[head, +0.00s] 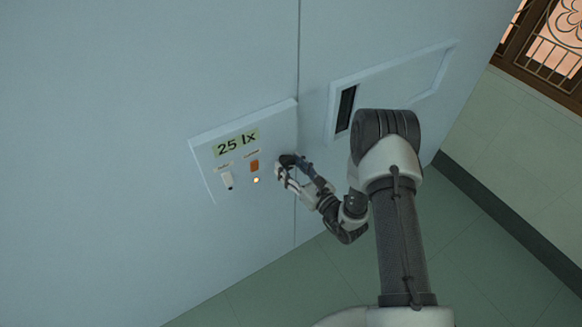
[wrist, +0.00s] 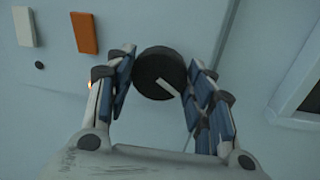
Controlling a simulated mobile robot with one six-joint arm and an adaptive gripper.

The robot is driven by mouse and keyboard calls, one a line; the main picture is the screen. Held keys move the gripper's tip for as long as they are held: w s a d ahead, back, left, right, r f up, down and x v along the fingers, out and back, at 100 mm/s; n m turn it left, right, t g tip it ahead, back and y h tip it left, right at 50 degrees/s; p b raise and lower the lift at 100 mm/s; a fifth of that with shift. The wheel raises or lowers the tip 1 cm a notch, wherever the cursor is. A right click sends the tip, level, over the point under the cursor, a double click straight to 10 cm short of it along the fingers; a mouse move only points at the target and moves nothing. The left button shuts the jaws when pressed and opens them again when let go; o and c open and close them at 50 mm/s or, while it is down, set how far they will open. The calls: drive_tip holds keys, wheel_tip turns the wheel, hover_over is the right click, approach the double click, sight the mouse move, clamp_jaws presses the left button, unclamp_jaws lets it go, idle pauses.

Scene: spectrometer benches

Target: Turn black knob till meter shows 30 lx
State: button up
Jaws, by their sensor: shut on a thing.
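The meter (head: 236,143) on the wall panel reads "25 lx" in the head view. The black knob (wrist: 160,73) shows between my fingers in the wrist view, with a pale pointer line toward its lower right. In the head view the knob (head: 289,159) is partly hidden by my gripper (head: 292,172). My gripper (wrist: 160,82) is shut on the knob, with one finger on each side of it.
The control panel (head: 208,160) also carries a white switch (head: 228,181), an orange switch (head: 254,167) and a small lit lamp (head: 256,181). To the right is a recessed frame (head: 395,85) with a dark slot (head: 345,108). Tiled floor (head: 480,260) lies below right.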

drive_tip(key=shift+c, duration=1.4)
drive_tip(key=shift+n+b, duration=0.35)
drive_tip(key=shift+n, duration=0.55)
drive_tip(key=o, duration=1.1)
drive_tip(key=shift+c, duration=0.2)
drive_tip(key=v, duration=1.2)
drive_tip(key=shift+r, duration=0.15)
